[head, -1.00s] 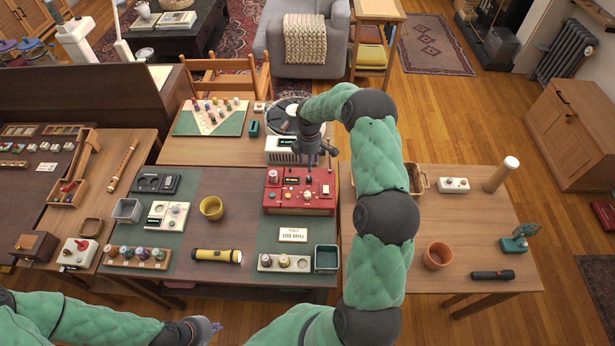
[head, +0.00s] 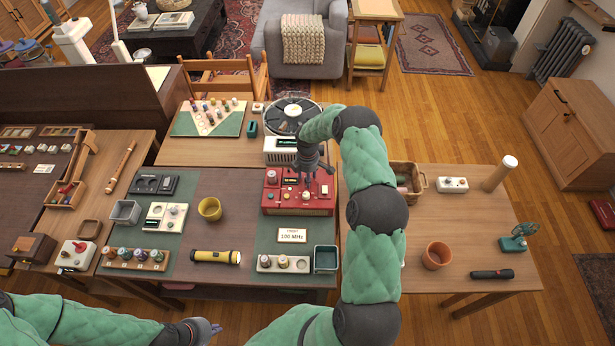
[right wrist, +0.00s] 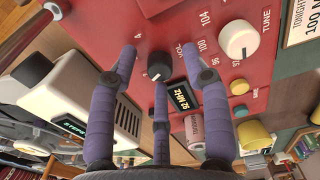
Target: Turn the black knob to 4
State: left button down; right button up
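The black knob (right wrist: 160,66), with a white mark at its lower left edge, sits on the red radio (right wrist: 110,20) beside the printed word VOL. A "4" is printed to its upper left in the right wrist view. My right gripper (right wrist: 160,72) is open over the radio, its purple fingers spread around the knob with visible gaps. In the head view, my right gripper (head: 306,172) hangs over the red radio (head: 285,207) and hides part of its top. My left gripper (head: 207,328) is low at the front, away from the radio; its fingers are too small to judge.
A white TUNE knob (right wrist: 239,36) and a 92 MHz display (right wrist: 181,97) are close to my fingers. A cream device (head: 279,153) stands just behind the radio. A 100 MHz card (head: 292,236) lies in front. A yellow cup (head: 210,208) stands to the left.

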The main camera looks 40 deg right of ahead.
grip_shut()
jog(key=shift+f+m+b, duration=0.1)
jog(key=shift+m+b, duration=1.2)
jog(key=shift+m, duration=0.2)
jog(key=m+b, duration=0.2)
jog(key=m, duration=0.1)
jog(key=shift+m, duration=0.3)
jog(key=m+b, duration=0.2)
jog(key=m, duration=0.1)
jog(key=shift+m, duration=0.3)
jog(key=m+b, duration=0.1)
jog(key=m, duration=0.2)
jog(key=shift+m+b, duration=0.3)
jog(key=m+b, duration=0.2)
jog(key=m, duration=0.3)
jog(key=shift+m, duration=0.4)
jog(key=shift+w+r+m, duration=0.1)
jog(key=shift+r+m, duration=0.1)
jog(key=shift+m, duration=0.1)
